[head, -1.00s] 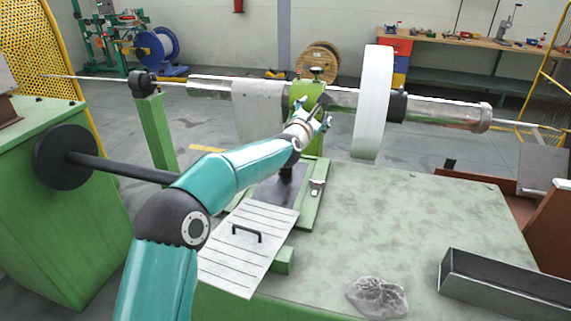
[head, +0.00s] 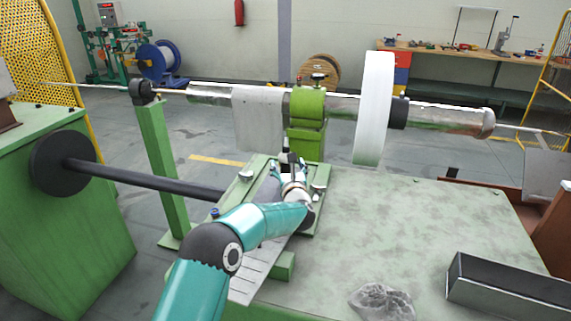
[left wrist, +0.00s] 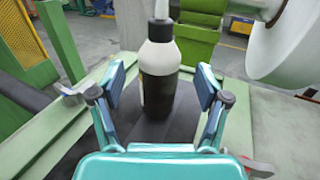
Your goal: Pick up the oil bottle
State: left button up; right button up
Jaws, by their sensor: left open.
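The oil bottle (left wrist: 158,62) stands upright on a dark plate in the left wrist view. It has a pale upper body, a dark lower part and a narrow spout whose top is cut off by the frame edge. My left gripper (left wrist: 160,84) is open, with one finger on each side of the bottle and gaps visible between fingers and bottle. In the head view my left gripper (head: 291,184) is low over the machine bed, in front of the green bearing block, and largely hides the bottle. My right gripper is not in view.
The green bearing block (head: 307,108) and the shaft with its white disc (head: 373,108) stand behind the bottle. A grey rag (head: 381,301) and a dark metal box (head: 508,287) lie to the right. The bed's middle is clear.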

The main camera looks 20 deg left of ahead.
pick_arm(q)
jog(key=shift+p+x, duration=0.8)
jog(key=shift+x, duration=1.15)
jog(key=c, duration=1.4)
jog(key=shift+o, duration=0.2)
jog(key=shift+r, duration=0.1)
